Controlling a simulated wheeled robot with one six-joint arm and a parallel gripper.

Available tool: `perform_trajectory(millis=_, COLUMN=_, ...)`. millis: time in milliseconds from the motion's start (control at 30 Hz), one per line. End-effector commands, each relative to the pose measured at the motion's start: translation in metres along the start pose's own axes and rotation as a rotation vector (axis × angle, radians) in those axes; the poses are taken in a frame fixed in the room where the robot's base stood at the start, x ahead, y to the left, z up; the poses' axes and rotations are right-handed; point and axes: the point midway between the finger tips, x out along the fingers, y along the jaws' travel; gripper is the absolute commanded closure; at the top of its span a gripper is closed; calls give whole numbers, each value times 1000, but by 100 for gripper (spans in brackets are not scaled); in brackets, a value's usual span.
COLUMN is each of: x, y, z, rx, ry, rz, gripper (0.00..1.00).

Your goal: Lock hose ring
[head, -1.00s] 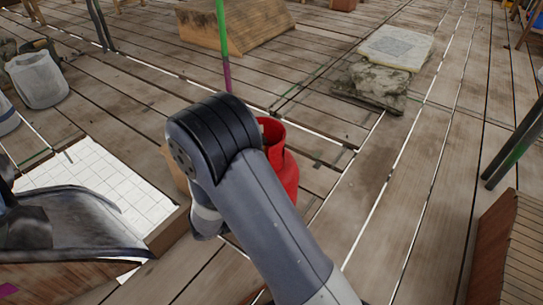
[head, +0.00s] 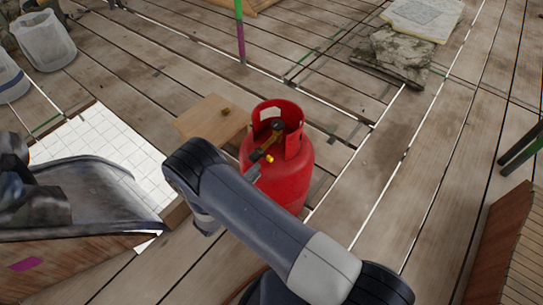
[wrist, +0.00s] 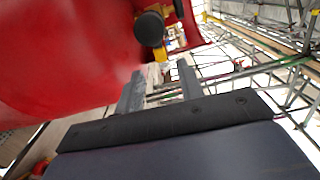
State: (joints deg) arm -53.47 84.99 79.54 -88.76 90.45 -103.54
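A red gas cylinder (head: 290,180) stands upright on the planks with a brass valve (head: 272,140) inside its collar. A small black end (head: 256,155) and a yellow piece (head: 269,158) stick out from the valve toward my arm; I cannot tell which part is the hose ring. In the wrist view the cylinder (wrist: 60,50) fills the upper left, with a round black knob (wrist: 150,28) and the yellow piece (wrist: 162,53) just beyond my fingertips. My gripper (wrist: 160,83) is open, its two grey fingers apart with nothing visible between them. My arm mostly hides it in the head view.
A wooden block (head: 212,118) lies beside the cylinder on the left. A white tiled panel (head: 95,140) lies further left. Stone slabs (head: 405,50) are at the back right. A green and purple pole (head: 240,35) stands behind. Planks right of the cylinder are clear.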

Motion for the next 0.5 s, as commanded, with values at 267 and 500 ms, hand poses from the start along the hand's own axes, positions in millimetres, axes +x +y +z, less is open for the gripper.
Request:
perform_trajectory(millis=267, x=54, y=1, z=-2, rx=2, ry=6, rz=1, gripper=64)
perform_trajectory(millis=500, x=79, y=0, z=-1, rx=3, ry=3, rz=1, gripper=64)
